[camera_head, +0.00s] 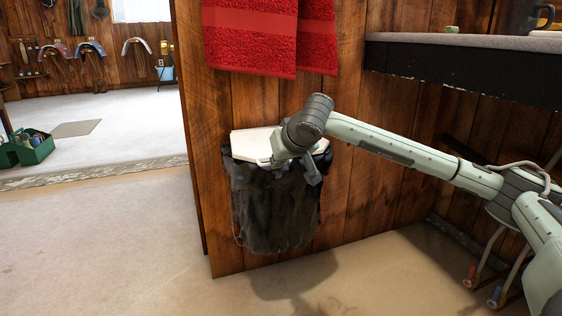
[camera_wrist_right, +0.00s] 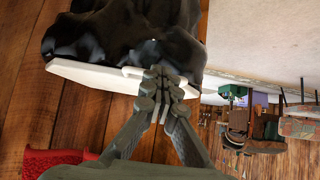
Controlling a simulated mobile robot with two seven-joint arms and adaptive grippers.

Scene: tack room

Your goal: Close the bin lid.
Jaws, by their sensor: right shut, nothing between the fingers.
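The bin (camera_head: 275,212) hangs on the wooden wall and is lined with a black bag. Its white lid (camera_head: 250,145) lies across the top, partly hidden by my right gripper. I cannot tell if it sits fully flat. My right gripper (camera_head: 278,163) is at the lid's front edge, shut and empty. In the right wrist view the closed fingertips (camera_wrist_right: 162,88) are at the edge of the white lid (camera_wrist_right: 95,77), with the black bag (camera_wrist_right: 125,35) beyond. Whether they touch the lid is unclear. My left gripper is not in view.
A red towel (camera_head: 250,35) hangs on the wall above the bin. A counter (camera_head: 465,62) juts out at the upper right above my right arm. A green crate (camera_head: 28,150) stands on the floor at the far left. The floor before the bin is clear.

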